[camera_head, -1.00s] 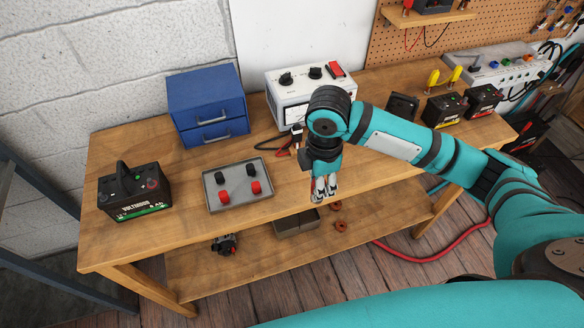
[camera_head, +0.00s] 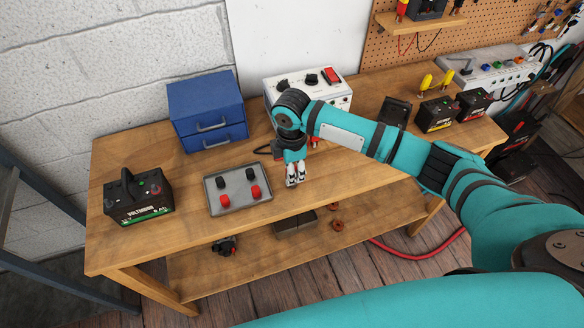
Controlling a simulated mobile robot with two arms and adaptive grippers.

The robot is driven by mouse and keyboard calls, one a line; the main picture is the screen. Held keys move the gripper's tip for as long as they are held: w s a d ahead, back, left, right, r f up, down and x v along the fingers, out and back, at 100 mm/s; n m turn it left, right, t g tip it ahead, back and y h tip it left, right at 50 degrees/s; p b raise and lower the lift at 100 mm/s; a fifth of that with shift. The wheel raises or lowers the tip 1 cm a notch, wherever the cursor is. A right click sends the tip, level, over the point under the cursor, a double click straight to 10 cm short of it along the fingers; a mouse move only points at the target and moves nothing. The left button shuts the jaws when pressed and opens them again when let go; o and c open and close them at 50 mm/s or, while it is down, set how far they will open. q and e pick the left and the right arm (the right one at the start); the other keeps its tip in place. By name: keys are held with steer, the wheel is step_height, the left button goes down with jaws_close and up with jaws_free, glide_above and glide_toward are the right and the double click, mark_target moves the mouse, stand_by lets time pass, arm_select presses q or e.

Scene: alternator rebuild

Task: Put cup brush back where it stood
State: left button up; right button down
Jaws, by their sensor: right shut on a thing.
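My right gripper (camera_head: 295,180) points down over the front part of the wooden workbench (camera_head: 330,185), to the right of the grey tray. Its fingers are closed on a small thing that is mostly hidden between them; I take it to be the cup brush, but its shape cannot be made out. Whether it touches the bench top is not clear. No other cup brush can be made out on the bench. My left gripper is out of view.
A grey tray (camera_head: 221,206) with red and black knobs lies left of the gripper. A battery (camera_head: 138,200) stands at far left, blue drawers (camera_head: 205,105) behind, and a white instrument (camera_head: 330,90) behind my arm. A lower shelf (camera_head: 270,250) holds parts. Bench front is clear.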

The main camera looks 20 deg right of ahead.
steer(key=shift+f, duration=0.15)
steer(key=c, duration=1)
jaws_free()
step_height(320, 180, up, 11)
steer(key=b, duration=0.3)
steer(key=shift+r, duration=0.7)
